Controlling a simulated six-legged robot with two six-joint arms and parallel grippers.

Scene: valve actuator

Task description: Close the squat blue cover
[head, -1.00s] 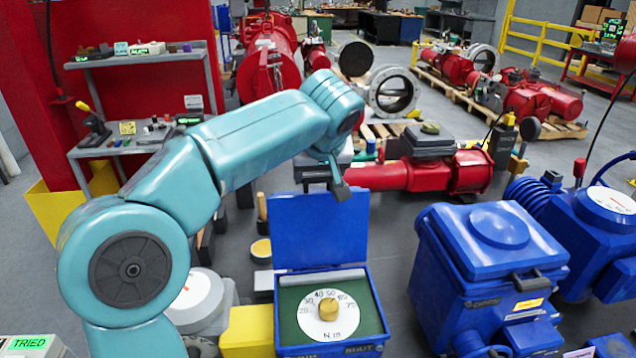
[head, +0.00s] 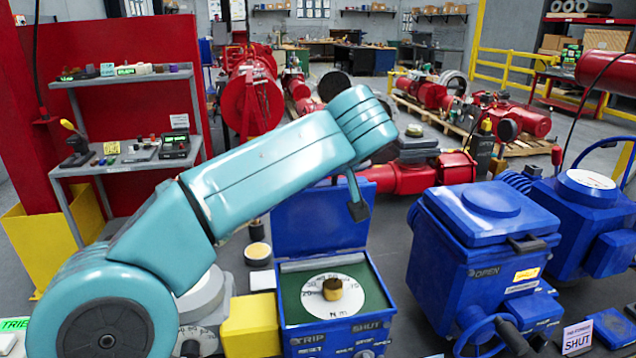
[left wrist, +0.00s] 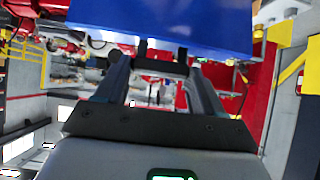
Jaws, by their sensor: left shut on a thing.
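The squat blue cover (head: 305,222) stands upright, open, at the back of a low blue box (head: 388,318). In the box a white dial (head: 310,298) with a brass knob (head: 332,289) lies uncovered on a green panel. My left arm reaches over from the left. My left gripper (head: 358,210) is at the cover's right side near its top, largely hidden by my arm. In the left wrist view the blue cover (left wrist: 165,28) fills the top. The left gripper's fingers (left wrist: 163,55) meet its lower edge, shut on it. My right gripper is not in view.
A larger blue housing (head: 470,255) with a closed lid and handle stands close at right. A yellow block (head: 250,325) sits left of the box. A red actuator (head: 410,177) lies behind the cover. A grey shelf (head: 125,165) stands at left.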

